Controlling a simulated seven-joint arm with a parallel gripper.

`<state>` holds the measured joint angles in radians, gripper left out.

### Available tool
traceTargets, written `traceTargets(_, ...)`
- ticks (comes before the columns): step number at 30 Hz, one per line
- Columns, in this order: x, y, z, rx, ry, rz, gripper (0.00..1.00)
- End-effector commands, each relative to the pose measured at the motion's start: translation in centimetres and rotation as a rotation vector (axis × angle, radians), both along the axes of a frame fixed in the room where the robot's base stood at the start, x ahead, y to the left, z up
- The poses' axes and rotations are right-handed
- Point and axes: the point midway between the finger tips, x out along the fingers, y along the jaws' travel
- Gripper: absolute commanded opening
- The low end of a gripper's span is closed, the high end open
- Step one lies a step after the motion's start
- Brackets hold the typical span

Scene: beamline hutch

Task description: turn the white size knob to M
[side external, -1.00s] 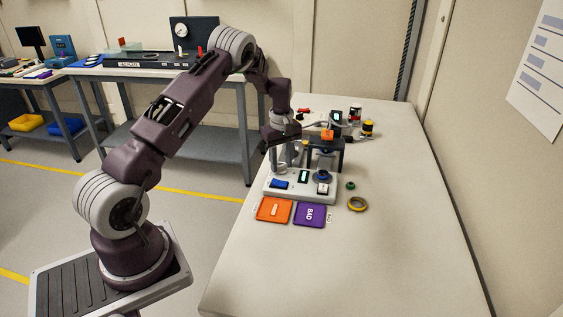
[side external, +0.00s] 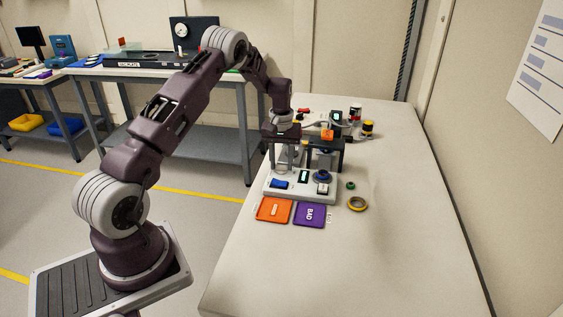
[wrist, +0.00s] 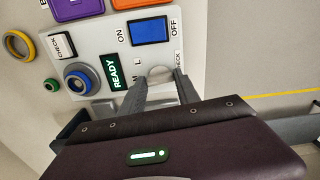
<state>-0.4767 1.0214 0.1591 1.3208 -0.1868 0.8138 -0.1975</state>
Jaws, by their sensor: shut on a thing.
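The white size knob (wrist: 160,73) sits on the light grey control panel (wrist: 102,40), partly hidden behind my fingers in the wrist view. My gripper (wrist: 163,78) has one finger on each side of the knob and is shut on it. Printed letters L and M show left of the knob, the M beside my left finger. Which way the knob points cannot be told. In the side view my gripper (side external: 282,168) points down at the left back of the panel, and the knob cannot be made out there.
The panel carries a blue ON/OFF switch (wrist: 149,31), a green READY display (wrist: 113,71), a CHECK button (wrist: 62,46) and a blue-ringed socket (wrist: 78,79). Orange (side external: 274,209) and purple (side external: 310,215) trays lie in front. A yellow ring (side external: 357,204) lies right. The front table is clear.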

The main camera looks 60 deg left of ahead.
Motion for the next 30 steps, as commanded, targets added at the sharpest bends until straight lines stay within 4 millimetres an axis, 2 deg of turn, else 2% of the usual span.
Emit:
traceTargets(9,0.02,-0.01,0.06,-0.001,-0.001,-0.091,0.00)
traceTargets(23,0.02,-0.03,0.07,-0.001,-0.001,-0.102,0.00)
traceTargets(24,0.02,-0.03,0.07,-0.001,-0.001,-0.102,0.44)
traceTargets(27,0.02,-0.02,0.06,-0.001,-0.001,-0.102,0.60)
traceTargets(30,0.02,-0.01,0.04,-0.001,-0.001,-0.102,0.60)
